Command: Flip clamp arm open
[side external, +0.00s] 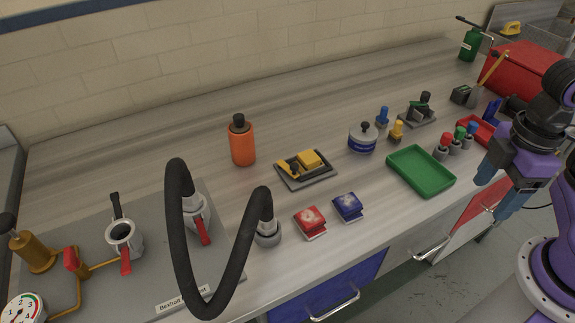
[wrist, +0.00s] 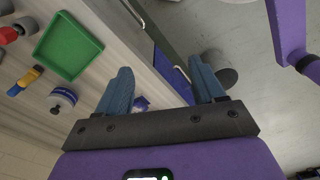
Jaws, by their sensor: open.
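A dark base plate with a yellow block and a yellow lever (side external: 305,167) lies mid-bench in the side view; it looks like the clamp, with the lever lying low along one side. I cannot tell for sure that this lever is the clamp arm. My gripper (side external: 491,198) is open and empty, with blue fingers pointing down, past the bench's front edge at the right. It is well apart from the clamp, with the green tray between them. In the wrist view the open fingers (wrist: 160,68) hold nothing, and I cannot make out the clamp.
A green tray (side external: 421,170) stands near the front edge. Red (side external: 310,221) and blue (side external: 347,206) blocks sit in front of the clamp. An orange bottle (side external: 242,143) stands behind left. A lidded pot (side external: 363,138) stands to the right. A black hose (side external: 177,235) arches at left.

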